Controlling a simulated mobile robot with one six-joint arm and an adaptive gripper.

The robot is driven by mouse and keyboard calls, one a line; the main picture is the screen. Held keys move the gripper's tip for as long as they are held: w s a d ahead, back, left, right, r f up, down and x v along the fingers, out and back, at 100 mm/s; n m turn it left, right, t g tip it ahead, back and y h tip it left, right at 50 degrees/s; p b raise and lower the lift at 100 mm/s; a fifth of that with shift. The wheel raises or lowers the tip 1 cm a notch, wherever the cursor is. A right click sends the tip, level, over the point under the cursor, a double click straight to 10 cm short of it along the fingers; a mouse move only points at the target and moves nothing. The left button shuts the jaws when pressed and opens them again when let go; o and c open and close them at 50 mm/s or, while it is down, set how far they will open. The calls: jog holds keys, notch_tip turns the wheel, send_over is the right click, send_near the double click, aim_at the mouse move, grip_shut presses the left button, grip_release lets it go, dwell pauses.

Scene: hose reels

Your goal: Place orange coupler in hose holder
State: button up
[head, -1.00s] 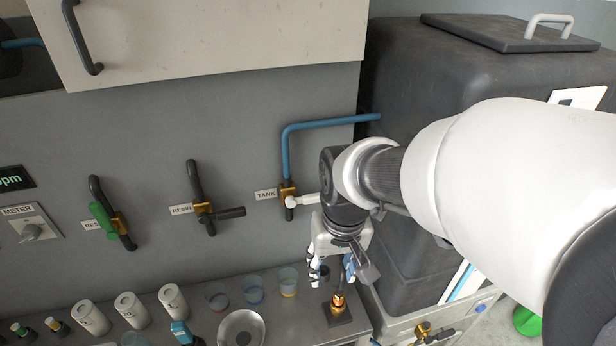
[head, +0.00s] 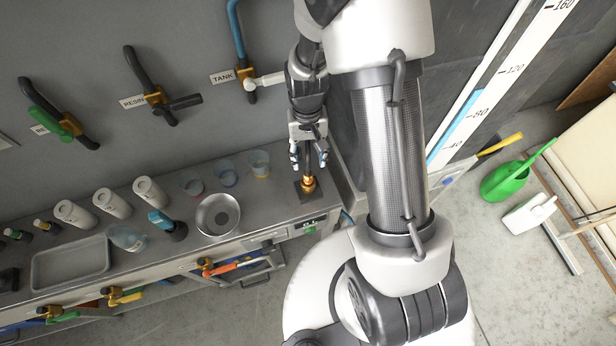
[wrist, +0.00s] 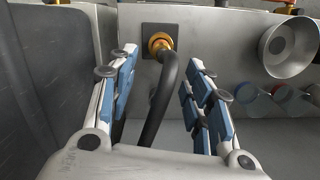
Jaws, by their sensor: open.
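An orange-gold coupler (head: 309,184) stands on a dark square plate (head: 298,193) at the right end of the steel bench. In the wrist view the coupler (wrist: 160,42) sits on the plate (wrist: 177,30) with a black hose (wrist: 158,100) running from it. The plate may be the hose holder; I cannot tell for sure. My gripper (head: 309,160) is open just above the coupler. In the wrist view its blue-padded fingers (wrist: 160,72) stand either side of the hose, with the coupler beyond the tips. Contact with the hose is not clear.
A steel bowl (head: 218,214) and several small cups (head: 228,176) stand left of the coupler. A TANK valve (head: 246,82) is on the wall behind. A dark tank wall (wrist: 45,90) is close beside my gripper. An orange-handled valve (head: 228,268) is on the bench front.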

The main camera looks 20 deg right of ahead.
aim_at(308, 176)
jog(key=f, duration=0.3)
jog(key=f+b, duration=0.1)
jog(key=f, duration=0.2)
jog(key=s+f+b, duration=0.1)
jog(key=f, duration=0.2)
jog(key=shift+a+f, duration=0.2)
jog(key=shift+a, duration=0.05)
grip_shut()
